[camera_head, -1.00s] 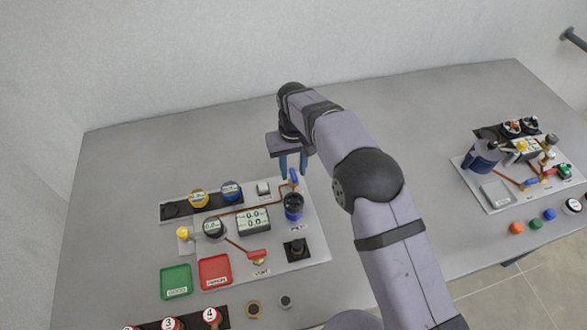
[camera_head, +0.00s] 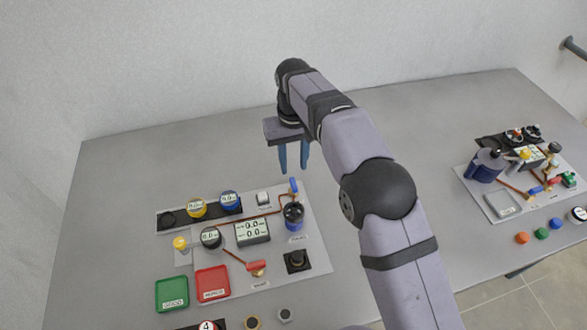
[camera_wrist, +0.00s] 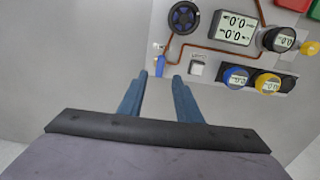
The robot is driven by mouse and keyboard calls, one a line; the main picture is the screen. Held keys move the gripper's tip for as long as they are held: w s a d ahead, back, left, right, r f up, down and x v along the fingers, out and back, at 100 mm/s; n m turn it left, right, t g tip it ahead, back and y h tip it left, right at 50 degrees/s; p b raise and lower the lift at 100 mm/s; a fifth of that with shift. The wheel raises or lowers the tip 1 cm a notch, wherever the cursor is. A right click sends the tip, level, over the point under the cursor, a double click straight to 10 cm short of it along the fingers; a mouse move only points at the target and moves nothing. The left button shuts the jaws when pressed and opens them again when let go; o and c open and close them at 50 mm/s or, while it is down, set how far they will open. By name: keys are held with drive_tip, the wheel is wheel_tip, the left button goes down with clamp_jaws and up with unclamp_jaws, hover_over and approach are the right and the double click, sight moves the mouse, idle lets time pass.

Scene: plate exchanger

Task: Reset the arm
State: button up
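My gripper (camera_head: 293,170) is above the back edge of the left panel (camera_head: 318,252), its two blue fingers pointing down and apart. It is open, with nothing between the fingers. In the wrist view its fingertips (camera_wrist: 160,78) also show apart. The blue valve handle (camera_head: 293,186) stands upright on the copper pipe just below the gripper, apart from it.
The panel carries a display (camera_head: 252,232), a yellow gauge (camera_head: 196,208), a blue gauge (camera_head: 229,201), a dark round pump (camera_head: 293,215) and a red handle (camera_head: 257,266). A green tray (camera_head: 172,293) and a red tray (camera_head: 212,283) lie in front. Another panel (camera_head: 505,208) is at right.

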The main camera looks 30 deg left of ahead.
drive_tip(key=shift+r, duration=0.15)
idle(0.3)
drive_tip(key=shift+w+d+r, duration=0.1)
drive_tip(key=shift+w+d, duration=0.1)
drive_tip(key=shift+d, duration=0.15)
drive_tip(key=w+d+r+m, duration=0.2)
drive_tip(key=d+m, duration=0.3)
drive_tip(key=d, duration=2)
drive_tip(key=s+d+f+m, duration=0.2)
drive_tip(key=s+d, duration=0.6)
drive_tip(key=s+d+f+m, duration=0.2)
drive_tip(key=s+d+f, duration=0.1)
drive_tip(key=s+d, duration=0.6)
